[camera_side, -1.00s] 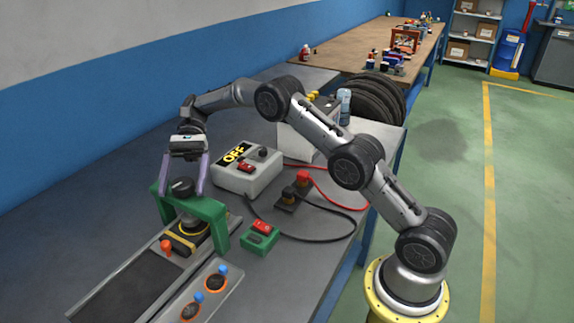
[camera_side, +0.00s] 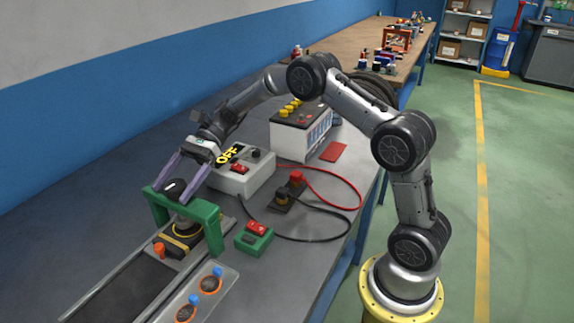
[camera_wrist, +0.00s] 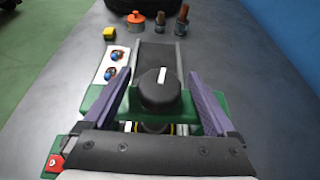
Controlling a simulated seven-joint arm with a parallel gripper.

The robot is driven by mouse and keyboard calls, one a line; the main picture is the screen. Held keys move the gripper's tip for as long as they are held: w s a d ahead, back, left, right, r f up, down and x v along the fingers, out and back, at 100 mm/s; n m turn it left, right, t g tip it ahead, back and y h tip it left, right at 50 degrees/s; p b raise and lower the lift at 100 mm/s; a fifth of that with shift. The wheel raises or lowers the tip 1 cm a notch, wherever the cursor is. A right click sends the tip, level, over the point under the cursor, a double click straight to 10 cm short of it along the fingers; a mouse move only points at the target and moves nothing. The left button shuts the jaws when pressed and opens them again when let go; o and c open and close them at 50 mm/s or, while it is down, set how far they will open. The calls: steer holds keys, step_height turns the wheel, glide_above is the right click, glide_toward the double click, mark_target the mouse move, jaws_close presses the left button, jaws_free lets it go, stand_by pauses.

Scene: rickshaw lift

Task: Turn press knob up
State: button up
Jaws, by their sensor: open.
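The press is a green frame (camera_side: 211,222) that stands over a dark conveyor strip, with a black knob (camera_side: 175,188) on its top. In the wrist view the knob (camera_wrist: 160,92) is round and black with a white line pointing away from me, nearly straight up the picture. My gripper (camera_side: 175,193) has purple fingers, tilted down toward the knob. In the wrist view my gripper (camera_wrist: 160,90) is open, with one finger on each side of the knob and gaps between. A yellow-banded part (camera_side: 182,238) sits beneath the frame.
A box marked OFF (camera_side: 240,171) with a red switch stands just behind the press. A green box with a red switch (camera_side: 254,238) and a panel with blue-tipped knobs (camera_side: 205,290) are close by. A red and a black cable loop across the table at right.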

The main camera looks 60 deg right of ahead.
steer(key=m+t, duration=0.2)
steer(key=t, duration=0.1)
steer(key=m+t+h, duration=0.1)
steer(key=m+t, duration=0.2)
steer(key=shift+s+m+h, duration=0.1)
steer(key=shift+m+h, duration=0.2)
steer(key=m+t+h, duration=0.4)
steer(key=m+t, duration=0.1)
steer(key=m, duration=0.1)
steer(key=shift+a+h, duration=0.1)
steer(key=shift+h, duration=0.3)
steer(key=v, duration=1.4)
steer(key=s+a+r+n+g+y, duration=0.2)
steer(key=s+a+r+n+g, duration=0.25)
steer(key=a+r+n, duration=0.45)
steer(key=s+d+f+n+g+h, duration=0.1)
steer(key=s+d+n+g+h, duration=0.2)
steer(key=s+n, duration=0.8)
steer(key=shift+s+n+g, duration=0.25)
steer(key=shift+n+g, duration=0.05)
steer(key=shift+g, duration=0.15)
steer(key=shift+f, duration=0.15)
